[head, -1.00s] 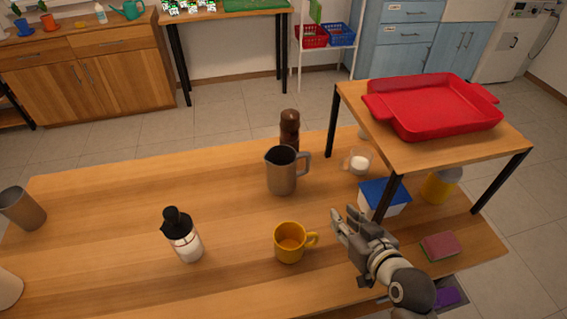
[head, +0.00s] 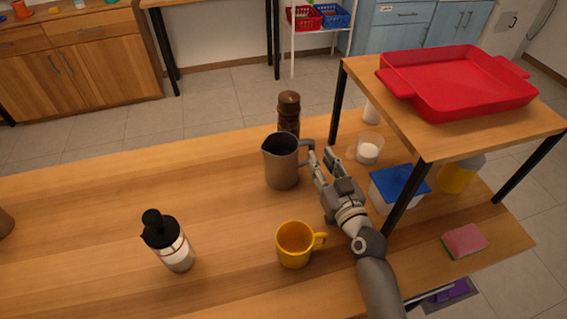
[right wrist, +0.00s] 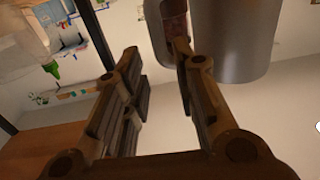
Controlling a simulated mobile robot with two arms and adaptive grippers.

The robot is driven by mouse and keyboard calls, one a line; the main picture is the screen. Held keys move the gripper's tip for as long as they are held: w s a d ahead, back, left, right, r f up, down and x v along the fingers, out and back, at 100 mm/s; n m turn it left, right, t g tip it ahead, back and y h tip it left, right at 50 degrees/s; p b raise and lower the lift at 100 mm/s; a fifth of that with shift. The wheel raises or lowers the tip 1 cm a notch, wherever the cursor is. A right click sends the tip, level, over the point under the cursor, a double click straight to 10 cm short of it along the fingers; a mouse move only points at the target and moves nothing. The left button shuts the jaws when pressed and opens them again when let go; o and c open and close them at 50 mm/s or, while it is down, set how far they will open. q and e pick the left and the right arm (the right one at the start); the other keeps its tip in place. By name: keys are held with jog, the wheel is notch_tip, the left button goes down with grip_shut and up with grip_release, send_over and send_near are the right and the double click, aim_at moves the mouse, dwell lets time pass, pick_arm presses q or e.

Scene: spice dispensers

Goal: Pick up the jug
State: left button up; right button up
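The grey metal jug (head: 281,165) stands upright on the wooden table, its handle (head: 308,150) pointing right. My right gripper (head: 320,157) is just right of the jug, its fingertips close to the handle. In the right wrist view the two fingers are apart with nothing gripped between them. There the jug (right wrist: 235,40) fills the upper right, partly behind one finger, and its handle (right wrist: 157,30) shows near the fingertips. I cannot tell whether a finger touches the handle. My left gripper is not in view.
A brown grinder (head: 289,112) stands behind the jug. A yellow mug (head: 294,246) is in front, and a black-topped bottle (head: 170,245) at front left. Right are a glass cup (head: 369,150), a blue-lidded box (head: 400,185) and a raised shelf (head: 420,142) bearing a red tray (head: 455,105).

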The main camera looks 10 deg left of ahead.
aim_at(313, 148)
jog(key=shift+w+a, duration=0.25)
jog(key=shift+w, duration=0.2)
jog(key=x, duration=0.4)
jog(key=shift+w+a, duration=0.1)
jog(key=shift+w, duration=0.2)
jog(key=shift+w+a, duration=0.2)
jog(key=shift+w, duration=0.15)
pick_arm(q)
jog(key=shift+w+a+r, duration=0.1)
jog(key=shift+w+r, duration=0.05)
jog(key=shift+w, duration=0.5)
pick_arm(e)
grip_shut()
jog(key=shift+r, duration=0.15)
